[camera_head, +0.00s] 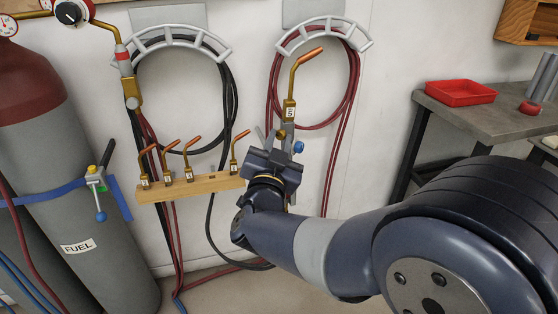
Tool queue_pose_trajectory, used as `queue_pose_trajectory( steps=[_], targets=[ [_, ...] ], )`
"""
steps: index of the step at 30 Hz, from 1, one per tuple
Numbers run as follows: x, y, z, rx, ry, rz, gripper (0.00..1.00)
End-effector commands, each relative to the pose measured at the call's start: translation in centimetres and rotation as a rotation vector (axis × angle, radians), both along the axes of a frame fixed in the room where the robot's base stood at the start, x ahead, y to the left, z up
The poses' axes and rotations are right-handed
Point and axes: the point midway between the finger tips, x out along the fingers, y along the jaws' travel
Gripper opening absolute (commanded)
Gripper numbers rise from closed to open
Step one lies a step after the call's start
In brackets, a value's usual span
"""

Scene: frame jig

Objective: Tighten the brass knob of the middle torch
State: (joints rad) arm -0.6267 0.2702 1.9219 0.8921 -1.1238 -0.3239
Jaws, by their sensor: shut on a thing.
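A large brass torch (290,108) with a bent copper nozzle and a small white label stands upright in front of the red hose coil. My gripper (273,158) is at its lower end, shut on it; the jaws hide the exact grip. A blue ball-ended knob (299,147) shows just right of the jaws. Several smaller brass torches with bent copper nozzles stand in a wooden rack (207,186) to the left, one of them here (189,172). The rack has a gap between its two rightmost pieces. I cannot make out the brass knob or tell which torch is the middle one.
Grey gas cylinders (90,260) stand at the left, with a blue strap. A workbench (480,118) with a red tray (460,93) is at the right. Hoses hang below the rack.

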Motion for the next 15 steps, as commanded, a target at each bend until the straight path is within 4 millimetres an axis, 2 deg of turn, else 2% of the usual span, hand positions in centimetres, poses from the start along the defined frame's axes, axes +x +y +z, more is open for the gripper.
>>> queue_pose_trajectory(
  steps=[1, 15],
  targets=[
    [-0.01, 0.03, -0.72, 0.03, -0.018, 0.0, 0.0],
    [0.06, 0.15, -0.36, 0.196, -0.105, 0.0, 0.0]
  ],
)
